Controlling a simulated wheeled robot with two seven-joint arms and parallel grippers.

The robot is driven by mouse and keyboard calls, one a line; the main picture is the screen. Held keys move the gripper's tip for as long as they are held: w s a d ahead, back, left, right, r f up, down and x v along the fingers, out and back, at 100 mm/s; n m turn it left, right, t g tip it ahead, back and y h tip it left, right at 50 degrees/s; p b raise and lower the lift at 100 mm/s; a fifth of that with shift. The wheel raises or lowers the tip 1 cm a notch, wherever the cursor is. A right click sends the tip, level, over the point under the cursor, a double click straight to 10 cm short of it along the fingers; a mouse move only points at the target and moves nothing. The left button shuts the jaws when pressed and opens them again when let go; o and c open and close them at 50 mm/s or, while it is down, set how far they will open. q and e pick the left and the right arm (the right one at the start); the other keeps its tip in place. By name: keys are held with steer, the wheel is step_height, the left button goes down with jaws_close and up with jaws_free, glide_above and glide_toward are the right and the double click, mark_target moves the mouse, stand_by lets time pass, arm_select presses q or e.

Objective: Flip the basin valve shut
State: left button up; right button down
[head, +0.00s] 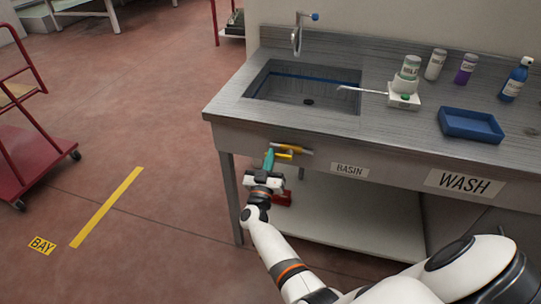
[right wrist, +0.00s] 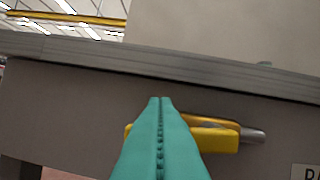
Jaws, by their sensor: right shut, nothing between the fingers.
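The basin valve has a yellow lever (head: 290,150) on the front apron of the wash bench, below the sink and left of the BASIN label (head: 350,170). In the right wrist view the yellow lever (right wrist: 215,136) lies roughly level, with a grey metal stub at its right end. My right gripper (head: 268,158) has teal fingers, shut and empty, at the left part of the lever. In the right wrist view the closed fingers (right wrist: 160,105) cover part of the lever; I cannot tell whether they touch it. My left gripper is not in view.
The sink (head: 305,85) with its tap (head: 298,35) is above the valve. A blue tray (head: 470,124), bottles and a small white device (head: 404,96) stand on the bench. A red cart (head: 35,130) is at the left; the floor between is clear.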

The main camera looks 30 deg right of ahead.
step_height(320, 180, down, 6)
steer(key=s+d+n+y+p, duration=0.2)
steer(key=n+y+p, duration=0.4)
steer(key=n, duration=1.2)
steer(key=p, duration=0.3)
steer(key=shift+s+d+r+t+y+p, duration=0.15)
steer(key=shift+s+r+t+y+p, duration=0.05)
steer(key=shift+s+t+y+p, duration=0.1)
steer(key=shift+d, duration=0.1)
